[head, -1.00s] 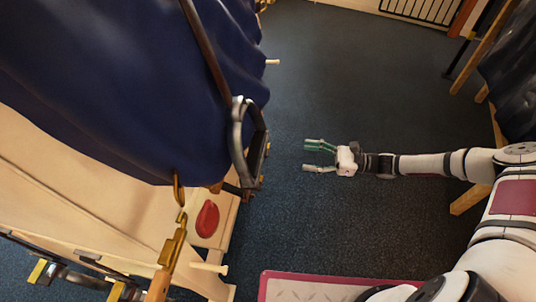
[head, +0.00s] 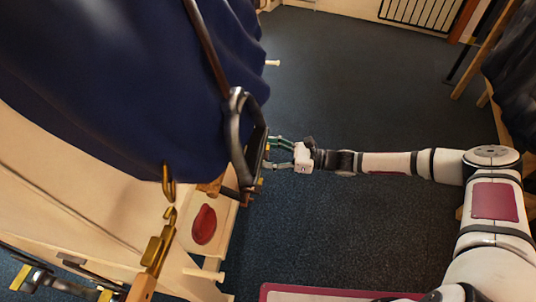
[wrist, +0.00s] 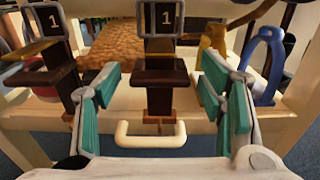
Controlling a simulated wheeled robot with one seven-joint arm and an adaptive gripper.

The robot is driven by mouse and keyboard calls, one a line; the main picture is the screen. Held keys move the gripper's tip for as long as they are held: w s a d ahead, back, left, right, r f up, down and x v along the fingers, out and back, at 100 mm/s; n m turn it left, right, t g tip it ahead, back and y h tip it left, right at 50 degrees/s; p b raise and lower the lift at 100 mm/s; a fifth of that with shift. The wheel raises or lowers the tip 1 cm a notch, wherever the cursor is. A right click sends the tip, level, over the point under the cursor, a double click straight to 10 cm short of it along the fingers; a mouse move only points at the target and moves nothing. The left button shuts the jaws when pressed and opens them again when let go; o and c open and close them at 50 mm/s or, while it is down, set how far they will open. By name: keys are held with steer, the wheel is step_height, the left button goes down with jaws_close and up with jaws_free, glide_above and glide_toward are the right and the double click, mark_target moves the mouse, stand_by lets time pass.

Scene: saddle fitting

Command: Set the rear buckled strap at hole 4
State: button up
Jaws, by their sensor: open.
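In the wrist view two dark brown straps hang side by side, each with a silver buckle frame around a plate marked 1. The middle buckled strap (wrist: 160,75) lies between the fingers of my open gripper (wrist: 163,78), which has green pads. No finger clearly touches it. The left buckled strap (wrist: 52,70) is outside the left finger. I cannot tell which is the rear one, and no other hole numbers are readable.
A blue cover (head: 110,80) drapes over the wooden stand (head: 90,215). A red oval object (head: 204,224) lies on its shelf. In the wrist view a cream handle (wrist: 150,140) sits below the middle strap and a blue stirrup-like loop (wrist: 262,65) stands right.

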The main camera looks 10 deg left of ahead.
steer(key=shift+a, duration=0.1)
jaws_close()
step_height(320, 180, up, 8)
steer(key=p, duration=0.7)
steer(key=shift+r, duration=0.15)
jaws_free()
steer(key=d, duration=1.2)
steer(key=shift+s, duration=0.4)
